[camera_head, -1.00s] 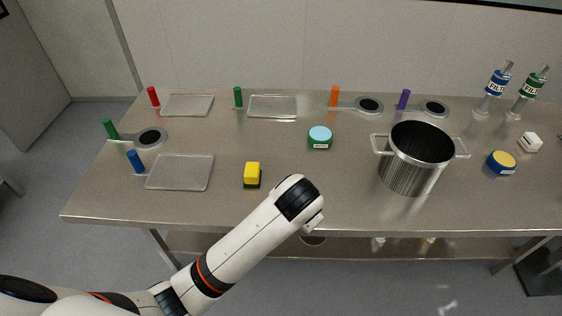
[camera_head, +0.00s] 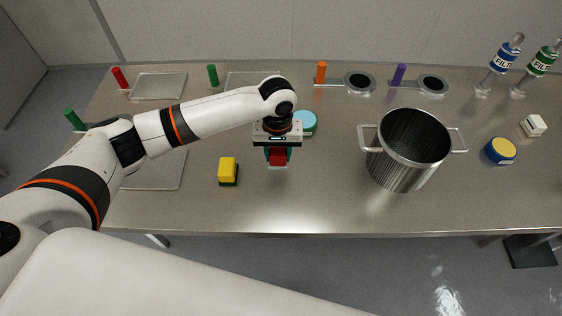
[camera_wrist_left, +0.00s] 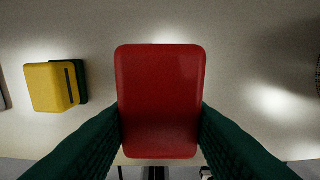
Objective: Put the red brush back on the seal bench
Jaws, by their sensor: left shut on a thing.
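The red brush (camera_head: 278,157) is in my left gripper (camera_head: 278,152), above the front middle of the steel bench (camera_head: 300,205). In the left wrist view the red brush (camera_wrist_left: 160,100) fills the middle, between the two dark green fingers of my left gripper (camera_wrist_left: 160,125). The bench top shows beneath it. I cannot tell the exact gap between brush and bench. The brush's bristles are hidden. My right gripper is not in view.
A yellow brush (camera_head: 228,171) stands left of the held brush, also in the left wrist view (camera_wrist_left: 50,87). A large steel pot (camera_head: 408,150) stands to the right. A light blue-topped tub (camera_head: 306,122) is just behind the gripper. Bare bench lies in front.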

